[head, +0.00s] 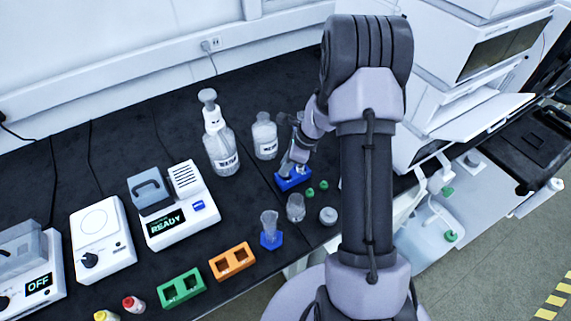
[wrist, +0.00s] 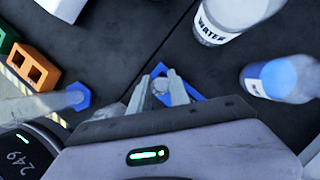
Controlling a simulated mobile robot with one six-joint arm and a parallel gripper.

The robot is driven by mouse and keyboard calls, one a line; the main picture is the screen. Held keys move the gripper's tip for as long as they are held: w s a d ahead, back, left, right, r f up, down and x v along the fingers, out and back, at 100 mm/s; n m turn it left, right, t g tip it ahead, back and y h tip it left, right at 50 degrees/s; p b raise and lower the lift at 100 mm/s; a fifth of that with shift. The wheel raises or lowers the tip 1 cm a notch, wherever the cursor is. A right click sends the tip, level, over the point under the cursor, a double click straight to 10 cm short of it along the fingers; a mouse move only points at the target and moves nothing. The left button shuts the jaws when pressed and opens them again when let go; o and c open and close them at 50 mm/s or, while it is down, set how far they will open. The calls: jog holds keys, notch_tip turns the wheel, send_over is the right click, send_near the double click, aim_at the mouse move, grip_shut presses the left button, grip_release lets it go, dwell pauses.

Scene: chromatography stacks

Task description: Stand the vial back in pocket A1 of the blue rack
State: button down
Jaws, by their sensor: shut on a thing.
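The blue rack (head: 294,182) stands on the dark bench, left of my upright arm in the head view. In the wrist view its blue edge (wrist: 162,69) shows just beyond my fingertips. My gripper (head: 289,167) is directly over the rack, pointing down. In the wrist view my gripper (wrist: 161,90) is shut on the vial (wrist: 160,86), whose pale round top shows between the fingers. The fingers hide most of the vial and the pockets. I cannot tell whether its bottom is inside a pocket, or which one is A1.
Behind the rack stand a wash bottle (head: 222,150) and a reagent bottle (head: 264,138). A beaker (head: 295,208), small green caps (head: 310,193) and a grey round piece (head: 328,215) sit in front. A cylinder with blue foot (head: 271,238) and an orange block (head: 232,262) are front left.

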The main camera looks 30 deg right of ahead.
aim_at(286, 176)
jog(key=shift+f+b, duration=0.95)
jog(key=shift+f, duration=0.25)
jog(key=shift+f+b, duration=0.35)
jog(key=shift+f, duration=0.05)
jog(key=shift+s+f, duration=0.1)
jog(key=shift+s, duration=0.15)
